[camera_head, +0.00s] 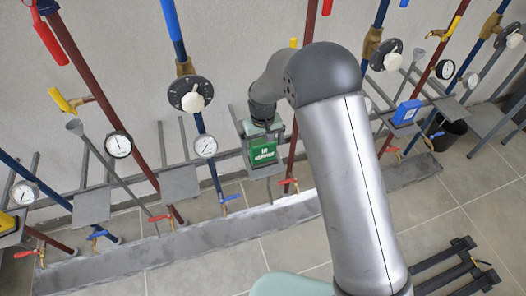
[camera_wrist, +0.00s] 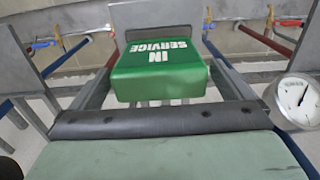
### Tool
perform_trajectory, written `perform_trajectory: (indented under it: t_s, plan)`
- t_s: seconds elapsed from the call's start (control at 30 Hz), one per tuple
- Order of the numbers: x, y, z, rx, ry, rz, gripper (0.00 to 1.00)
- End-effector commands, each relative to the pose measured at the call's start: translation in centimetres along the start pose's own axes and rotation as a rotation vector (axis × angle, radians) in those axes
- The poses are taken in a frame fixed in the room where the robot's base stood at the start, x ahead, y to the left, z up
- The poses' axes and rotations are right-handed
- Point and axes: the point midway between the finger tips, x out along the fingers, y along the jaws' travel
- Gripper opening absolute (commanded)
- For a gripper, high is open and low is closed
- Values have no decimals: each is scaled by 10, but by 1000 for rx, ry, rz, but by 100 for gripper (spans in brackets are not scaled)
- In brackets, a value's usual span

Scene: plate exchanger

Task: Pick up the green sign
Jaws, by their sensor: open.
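The green sign (camera_head: 263,151) is a block with white lettering, on a small grey shelf plate (camera_head: 267,172) in front of the wall pipes. In the wrist view the sign (camera_wrist: 160,68) reads "IN SERVICE" upside down, at upper centre. My gripper (camera_head: 262,128) is open, just above and behind the sign in the head view. Its pale green body and dark bar fill the bottom of the wrist view, with the sign just beyond the bar.
Red and blue pipes with gauges (camera_head: 205,146) and valve knobs (camera_head: 190,95) stand on both sides. A blue sign (camera_head: 406,113) sits on a shelf to the right. A gauge (camera_wrist: 296,101) is close at right in the wrist view. A grey floor kerb (camera_head: 150,256) runs below.

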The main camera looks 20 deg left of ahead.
Motion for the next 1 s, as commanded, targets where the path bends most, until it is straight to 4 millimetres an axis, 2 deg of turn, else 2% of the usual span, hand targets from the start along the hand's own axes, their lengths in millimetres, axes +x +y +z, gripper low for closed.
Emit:
perform_trajectory:
  t_s: [0.2, 0.43, 0.47, 0.6, 0.63, 1.0]
  plan:
    - [33, 1, 2, 0, -3, 1, 100]
    - [37, 1, 1, 0, 0, 1, 100]
    - [37, 1, 1, 0, 0, 1, 97]
    - [37, 0, 1, 0, 0, 1, 58]
    - [37, 0, 1, 0, 0, 1, 53]
    - [32, 0, 1, 0, 1, 0, 53]
